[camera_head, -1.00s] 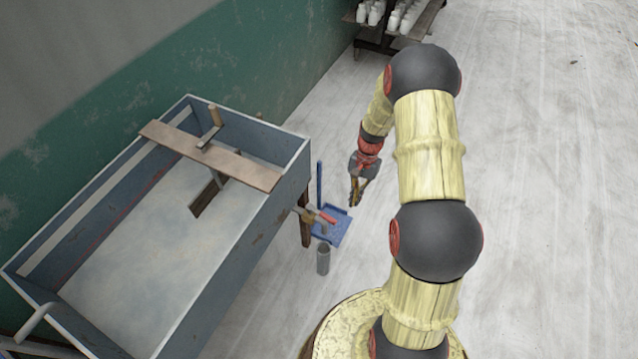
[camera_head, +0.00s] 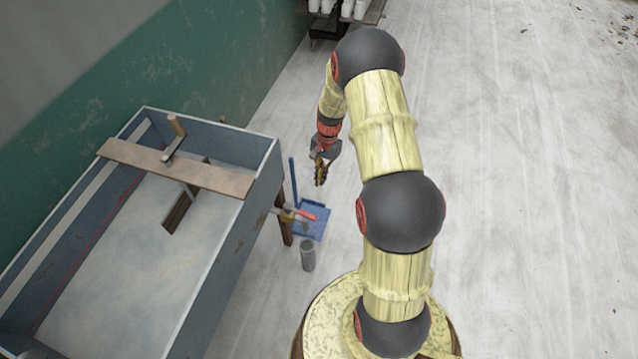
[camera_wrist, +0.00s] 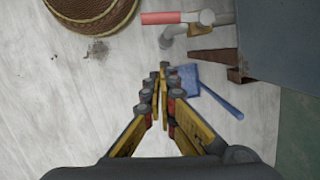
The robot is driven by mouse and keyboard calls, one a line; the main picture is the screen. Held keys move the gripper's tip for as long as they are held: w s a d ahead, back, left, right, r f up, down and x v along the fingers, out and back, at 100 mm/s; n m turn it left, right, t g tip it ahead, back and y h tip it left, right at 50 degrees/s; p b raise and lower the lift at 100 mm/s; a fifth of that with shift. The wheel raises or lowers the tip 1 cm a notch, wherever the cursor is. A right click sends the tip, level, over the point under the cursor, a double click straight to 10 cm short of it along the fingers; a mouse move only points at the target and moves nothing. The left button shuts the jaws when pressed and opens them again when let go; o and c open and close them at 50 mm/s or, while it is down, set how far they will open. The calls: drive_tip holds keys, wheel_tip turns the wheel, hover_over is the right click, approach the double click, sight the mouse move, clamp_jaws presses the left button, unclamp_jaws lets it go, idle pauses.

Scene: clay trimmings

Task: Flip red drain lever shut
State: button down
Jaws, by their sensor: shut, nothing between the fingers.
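The red drain lever (camera_head: 306,214) sits on a brass-coloured valve (camera_head: 287,215) at the right end of the blue-grey tank (camera_head: 228,262). In the wrist view the lever (camera_wrist: 161,18) shows at the top, pointing left from the valve and spout (camera_wrist: 188,25). My gripper (camera_head: 321,183) is shut and empty, above and beyond the lever in the head view and apart from it. Its yellow fingers meet at the tips in the wrist view (camera_wrist: 160,72), a little below the lever in the picture.
A grey cylinder (camera_head: 308,256) stands below the valve. A board (camera_head: 128,154) crosses the tank. A shelf with white pots (camera_head: 345,10) stands behind.

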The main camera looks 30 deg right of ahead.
sight(300, 212)
drive_tip(key=s+a+f+b, duration=0.2)
drive_tip(key=a+f, duration=0.3)
drive_tip(key=f, duration=0.3)
drive_tip(key=shift+s+f+b, duration=0.15)
drive_tip(key=shift+s+b, duration=0.25)
drive_tip(key=shift+b, duration=0.3)
